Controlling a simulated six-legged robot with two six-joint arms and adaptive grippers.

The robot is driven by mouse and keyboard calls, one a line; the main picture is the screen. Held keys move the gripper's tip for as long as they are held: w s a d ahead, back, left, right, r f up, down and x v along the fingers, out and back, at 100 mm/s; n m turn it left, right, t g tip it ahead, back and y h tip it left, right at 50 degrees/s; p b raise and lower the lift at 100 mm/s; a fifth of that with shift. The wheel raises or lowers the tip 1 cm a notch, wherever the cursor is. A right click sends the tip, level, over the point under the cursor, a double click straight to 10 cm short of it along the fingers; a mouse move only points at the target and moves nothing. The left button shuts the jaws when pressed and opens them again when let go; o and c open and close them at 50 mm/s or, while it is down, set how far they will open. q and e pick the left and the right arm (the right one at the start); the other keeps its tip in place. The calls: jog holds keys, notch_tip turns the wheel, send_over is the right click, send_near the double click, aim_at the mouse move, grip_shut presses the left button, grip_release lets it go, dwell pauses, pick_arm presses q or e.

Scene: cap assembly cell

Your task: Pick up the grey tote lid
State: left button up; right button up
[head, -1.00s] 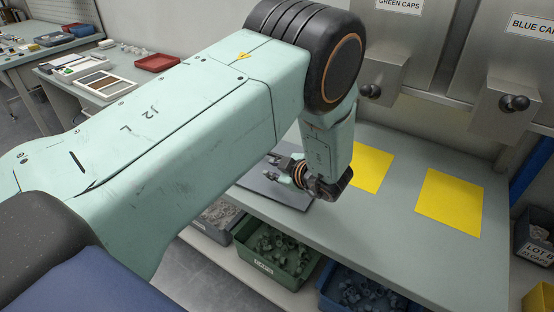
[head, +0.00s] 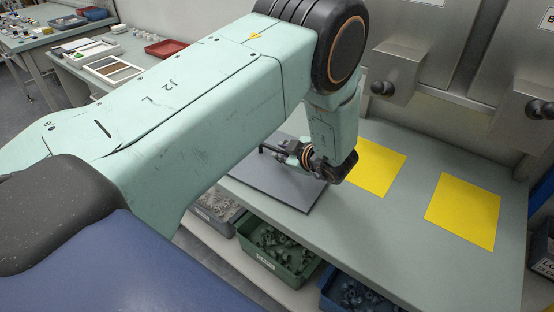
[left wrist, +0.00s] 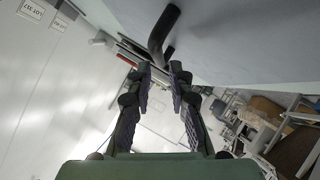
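The grey tote lid (head: 290,191) looks like a flat dark grey panel lying on the bench, partly covered by my left arm in the head view. My left gripper (head: 280,150) is low over its back part, pointing left. In the left wrist view, the fingers of my left gripper (left wrist: 161,70) are apart. A dark bent bar (left wrist: 160,35), which looks like the lid's handle, shows at the gap between the fingertips. I cannot tell whether the fingers touch it. My right gripper is in neither view.
Two yellow sheets (head: 462,211) lie on the bench right of the lid. Dispensers with dark knobs (head: 383,88) stand behind. A green bin (head: 275,252) and a blue bin (head: 352,292) of parts sit on a shelf below the front edge. The bench's right part is otherwise clear.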

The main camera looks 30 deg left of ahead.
aim_at(277, 150)
pick_arm(q)
jog(key=x, duration=0.5)
jog(key=shift+w+d+f+b, duration=0.25)
jog(key=shift+b, duration=0.05)
jog(key=shift+a, duration=0.15)
jog(key=shift+s+r, duration=0.25)
jog(key=shift+r, duration=0.05)
jog(key=shift+w+f, duration=0.3)
jog(key=c, duration=0.3)
grip_shut()
jog(key=shift+s+r, duration=0.15)
jog(key=shift+r, duration=0.05)
